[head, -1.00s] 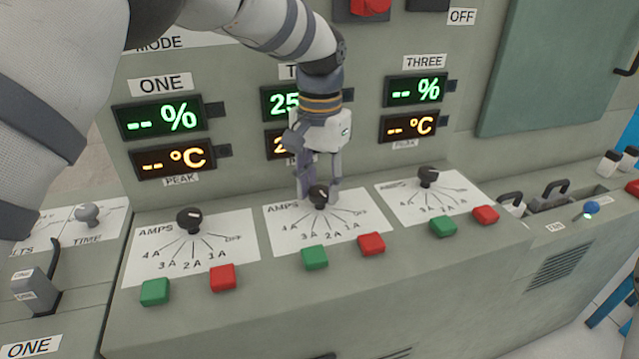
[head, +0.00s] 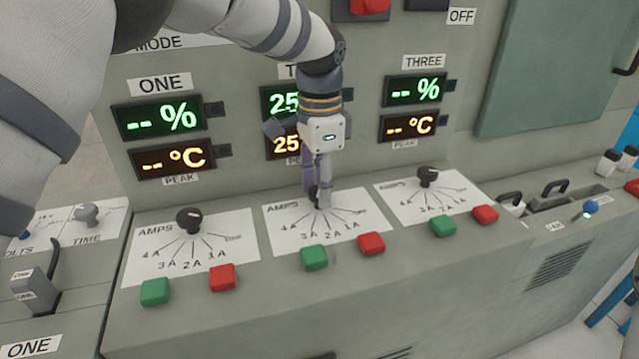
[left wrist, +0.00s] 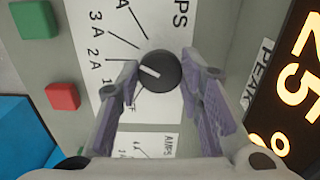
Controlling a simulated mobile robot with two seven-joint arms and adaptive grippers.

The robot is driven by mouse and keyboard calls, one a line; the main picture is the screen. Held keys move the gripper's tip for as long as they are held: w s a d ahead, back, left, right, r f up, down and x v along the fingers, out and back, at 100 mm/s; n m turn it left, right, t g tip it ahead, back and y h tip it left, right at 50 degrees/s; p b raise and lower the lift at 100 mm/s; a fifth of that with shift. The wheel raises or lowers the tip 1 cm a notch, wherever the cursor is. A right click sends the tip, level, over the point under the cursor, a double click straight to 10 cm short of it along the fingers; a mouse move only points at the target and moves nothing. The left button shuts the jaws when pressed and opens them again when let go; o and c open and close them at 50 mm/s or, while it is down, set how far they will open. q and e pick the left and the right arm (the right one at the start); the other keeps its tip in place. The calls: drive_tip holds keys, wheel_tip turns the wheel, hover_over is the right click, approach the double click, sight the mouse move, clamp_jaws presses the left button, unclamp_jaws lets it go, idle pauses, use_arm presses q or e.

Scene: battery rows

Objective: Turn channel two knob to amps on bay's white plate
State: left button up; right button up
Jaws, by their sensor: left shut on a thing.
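The channel two knob (head: 313,196) is black and stands on the middle white AMPS plate (head: 345,225), below the partly hidden channel two displays. My left gripper (head: 322,199) points down at it from above and is shut on it. In the left wrist view the knob (left wrist: 160,70) sits between the two purple-grey fingers, and its white mark (left wrist: 151,71) points roughly toward the 2A to 3A side of the scale. I cannot read the exact setting. My right gripper is not in view.
The channel one knob (head: 189,219) and channel three knob (head: 428,177) stand on white plates either side. Green (head: 314,257) and red (head: 371,243) buttons sit just in front of the middle plate. The upright panel with displays (head: 160,117) rises behind.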

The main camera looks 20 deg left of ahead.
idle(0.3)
use_arm(q)
drive_tip(key=o, duration=1.2)
drive_tip(key=shift+c, duration=0.2)
wheel_tip(320, 180, up, 12)
